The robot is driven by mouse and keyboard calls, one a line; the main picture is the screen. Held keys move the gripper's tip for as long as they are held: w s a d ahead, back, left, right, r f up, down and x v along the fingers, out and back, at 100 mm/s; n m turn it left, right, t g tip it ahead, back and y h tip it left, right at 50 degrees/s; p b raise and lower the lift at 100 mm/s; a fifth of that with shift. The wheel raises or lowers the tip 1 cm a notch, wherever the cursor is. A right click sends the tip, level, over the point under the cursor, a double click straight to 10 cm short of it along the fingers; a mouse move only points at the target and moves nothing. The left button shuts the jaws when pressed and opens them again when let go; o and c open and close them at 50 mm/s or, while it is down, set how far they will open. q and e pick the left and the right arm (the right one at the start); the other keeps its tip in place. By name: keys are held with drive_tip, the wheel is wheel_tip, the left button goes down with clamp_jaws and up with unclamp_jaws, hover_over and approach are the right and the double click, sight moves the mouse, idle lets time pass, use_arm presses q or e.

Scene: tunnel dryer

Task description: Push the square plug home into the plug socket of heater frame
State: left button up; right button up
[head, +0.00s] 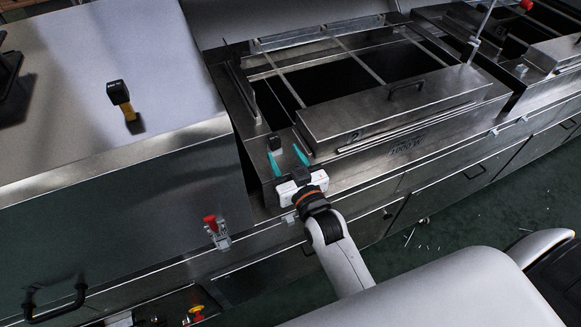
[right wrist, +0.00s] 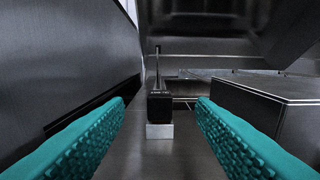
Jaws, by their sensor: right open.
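A small black block, which looks like the square plug (head: 274,143), stands at the near left corner of the heater frame (head: 310,123). In the right wrist view the black plug (right wrist: 160,104) is upright, with a pale grey block (right wrist: 159,131) directly below it, likely the plug socket. A thin dark upright shows behind it. How deep the plug sits I cannot tell. My right gripper (head: 287,162) is open, its teal fingers pointing at the plug. The plug appears between and beyond the fingertips, with clear gaps on both sides. My left gripper is not in view.
A steel box cover with a handle (head: 406,92) lies right of the fingers. A tall steel panel (head: 120,200) rises on the left, with a black-and-yellow item (head: 121,99) on top. A red-handled clamp (head: 214,230) is on the front.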

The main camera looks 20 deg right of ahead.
drive_tip(key=shift+s, duration=1.5)
